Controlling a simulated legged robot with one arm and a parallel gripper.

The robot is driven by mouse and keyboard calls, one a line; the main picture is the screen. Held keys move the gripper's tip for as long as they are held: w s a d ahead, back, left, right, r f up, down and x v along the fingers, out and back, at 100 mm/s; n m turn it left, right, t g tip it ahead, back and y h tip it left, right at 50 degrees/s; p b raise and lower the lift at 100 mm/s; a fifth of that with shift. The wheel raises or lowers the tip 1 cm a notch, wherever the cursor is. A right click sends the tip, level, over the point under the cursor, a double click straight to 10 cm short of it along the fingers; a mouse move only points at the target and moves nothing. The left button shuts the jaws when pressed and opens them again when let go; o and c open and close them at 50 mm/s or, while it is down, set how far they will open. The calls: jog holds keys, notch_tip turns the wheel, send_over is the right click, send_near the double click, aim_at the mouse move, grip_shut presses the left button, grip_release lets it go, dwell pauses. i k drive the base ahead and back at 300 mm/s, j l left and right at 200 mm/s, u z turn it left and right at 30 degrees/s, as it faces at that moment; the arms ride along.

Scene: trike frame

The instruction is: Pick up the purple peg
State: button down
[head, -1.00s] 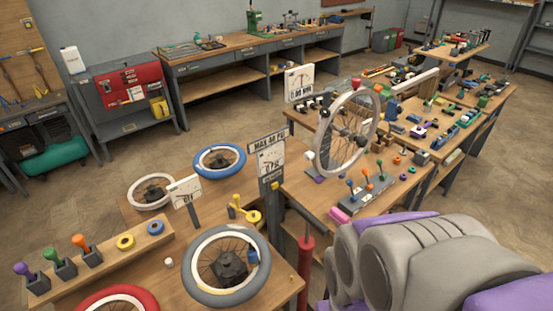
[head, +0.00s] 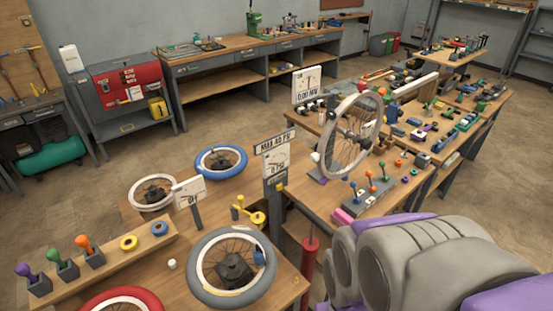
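A purple-topped peg (head: 24,271) stands upright in a dark grey block at the left end of a wooden strip on the near-left table. A green peg (head: 54,256) and an orange peg (head: 84,242) stand in similar blocks beside it, to the right. My gripper is not in view. Large grey and purple rounded parts at the lower right look like my own arm, well apart from the purple peg.
The near table (head: 145,283) also holds a grey-tyred wheel (head: 204,289), a red-tyred wheel (head: 101,301), and yellow and blue rings on the strip. A gauge sign (head: 275,158) and a red cylinder (head: 310,262) stand right of it. Bare floor lies behind the table.

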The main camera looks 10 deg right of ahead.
aim_at(22, 268)
jog(key=u, duration=1.95)
